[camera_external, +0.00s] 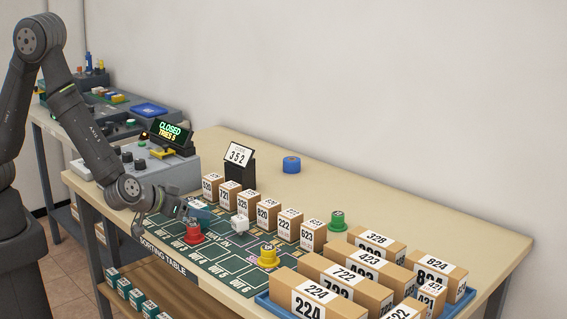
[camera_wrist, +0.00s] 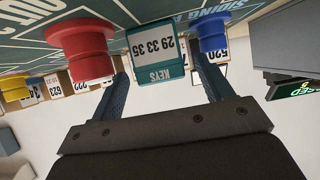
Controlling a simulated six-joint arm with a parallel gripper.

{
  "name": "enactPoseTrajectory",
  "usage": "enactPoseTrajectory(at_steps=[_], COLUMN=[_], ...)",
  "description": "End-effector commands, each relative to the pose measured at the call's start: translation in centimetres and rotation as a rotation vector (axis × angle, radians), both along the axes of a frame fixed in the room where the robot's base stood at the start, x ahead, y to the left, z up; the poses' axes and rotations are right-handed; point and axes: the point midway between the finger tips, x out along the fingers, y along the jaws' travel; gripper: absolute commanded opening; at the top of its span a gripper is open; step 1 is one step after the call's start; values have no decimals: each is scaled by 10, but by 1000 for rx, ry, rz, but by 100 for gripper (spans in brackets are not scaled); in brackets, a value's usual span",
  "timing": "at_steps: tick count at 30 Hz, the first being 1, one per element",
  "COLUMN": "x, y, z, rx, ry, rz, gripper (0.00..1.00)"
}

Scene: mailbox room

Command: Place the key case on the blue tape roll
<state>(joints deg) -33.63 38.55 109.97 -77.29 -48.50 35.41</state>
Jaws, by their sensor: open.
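The blue tape roll (camera_external: 291,164) lies on the bare back of the table, away from my gripper.
A red spool-shaped piece (camera_wrist: 82,48) and a blue one (camera_wrist: 212,36) flank the case. A row of numbered boxes (camera_external: 268,216) and a sign reading 352 (camera_external: 239,156) stand between case and tape roll. A grey console (camera_external: 180,176) is at left. The back right is clear.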

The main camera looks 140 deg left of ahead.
Motion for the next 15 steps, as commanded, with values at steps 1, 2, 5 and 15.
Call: enactPoseTrajectory(at_steps=[1,2,5,15], x=[-1,-1,-2,0], y=[7,12,27,40], z=[-2,-3,-8,-15], rx=[-1,-1,-1,-1], ry=[0,1,2,0], rz=[2,3,4,-1], gripper=[73,73,73,73])
